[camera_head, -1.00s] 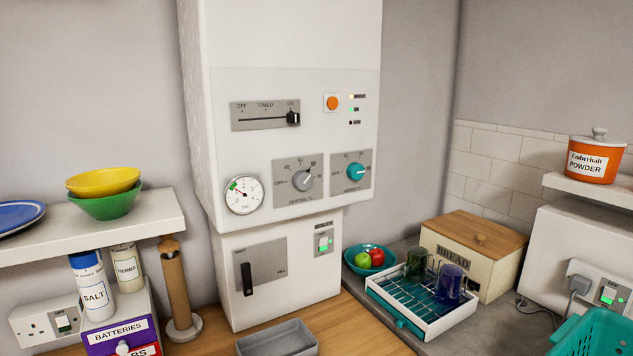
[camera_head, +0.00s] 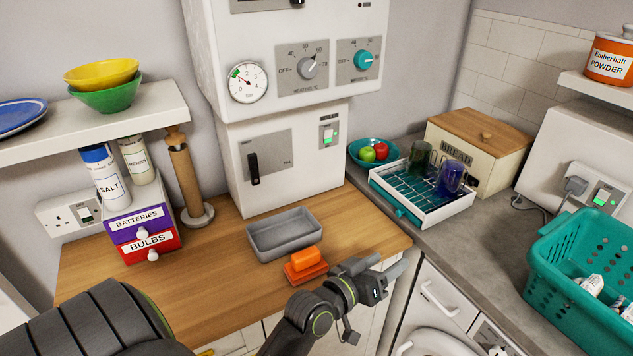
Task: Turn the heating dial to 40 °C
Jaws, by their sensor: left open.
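The heating dial (camera_head: 307,67) is a grey knob on a grey plate on the white boiler. Its scale runs from OFF at the left over the top to about 70 at the right. The knob seems tilted to the upper right, but the exact setting is too small to read. My left gripper (camera_head: 392,268) is open and empty in front of the worktop's front edge, well below and to the right of the dial. It touches nothing that I can see. My right gripper is out of view.
A teal dial (camera_head: 363,61) sits right of the heating dial, and a pressure gauge (camera_head: 247,83) left of it. A grey tray (camera_head: 284,236) and an orange block (camera_head: 306,260) on an orange base are on the worktop below. A shelf (camera_head: 90,124) juts out at the left.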

